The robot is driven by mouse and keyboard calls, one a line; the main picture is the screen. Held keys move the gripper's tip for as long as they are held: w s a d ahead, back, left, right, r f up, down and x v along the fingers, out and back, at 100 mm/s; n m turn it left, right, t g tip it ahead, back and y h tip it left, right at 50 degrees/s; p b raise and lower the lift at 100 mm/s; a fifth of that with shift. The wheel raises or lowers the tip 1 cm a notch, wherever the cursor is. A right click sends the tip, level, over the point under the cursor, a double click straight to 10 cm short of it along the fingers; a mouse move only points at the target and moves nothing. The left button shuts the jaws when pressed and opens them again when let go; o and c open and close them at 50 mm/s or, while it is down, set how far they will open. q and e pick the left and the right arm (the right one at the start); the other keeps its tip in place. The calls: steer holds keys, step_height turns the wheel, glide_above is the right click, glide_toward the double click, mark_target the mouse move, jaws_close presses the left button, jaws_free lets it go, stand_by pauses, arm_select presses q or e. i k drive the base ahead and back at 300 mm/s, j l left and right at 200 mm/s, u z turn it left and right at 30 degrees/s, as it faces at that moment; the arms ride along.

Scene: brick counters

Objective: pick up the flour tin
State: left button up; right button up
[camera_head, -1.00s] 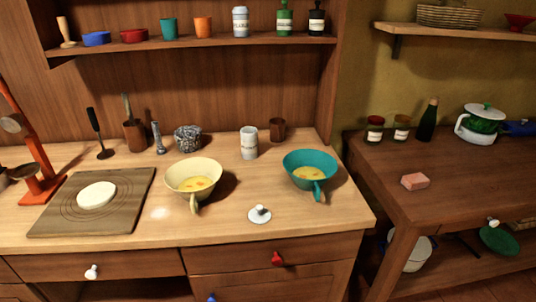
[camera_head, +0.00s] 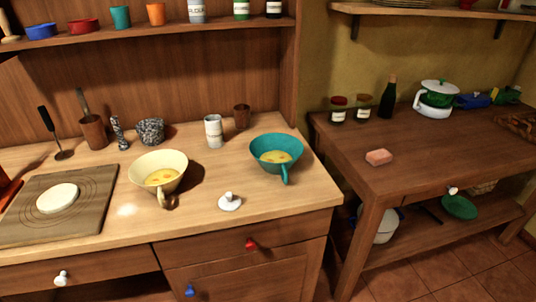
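A white cylindrical tin (camera_head: 213,131) with a label stands upright on the wooden counter, behind and between two bowls. Another white labelled tin (camera_head: 196,11) stands on the upper shelf, cut off by the top edge of the view. The labels are too small to read with certainty, so I cannot tell which is the flour tin. A white lid with a knob (camera_head: 230,202) lies on the counter near its front edge. Neither of my grippers shows in the head view.
A cream bowl (camera_head: 149,166) and a teal bowl (camera_head: 264,149) with yellow contents stand on the counter (camera_head: 120,247). A brown cup (camera_head: 242,117) is right of the counter tin. A board (camera_head: 88,222) lies left. A lower table (camera_head: 445,140) at right holds jars, a bottle and a pot.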

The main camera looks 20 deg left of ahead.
mark_target(213, 124)
steer(key=i+u, duration=0.65)
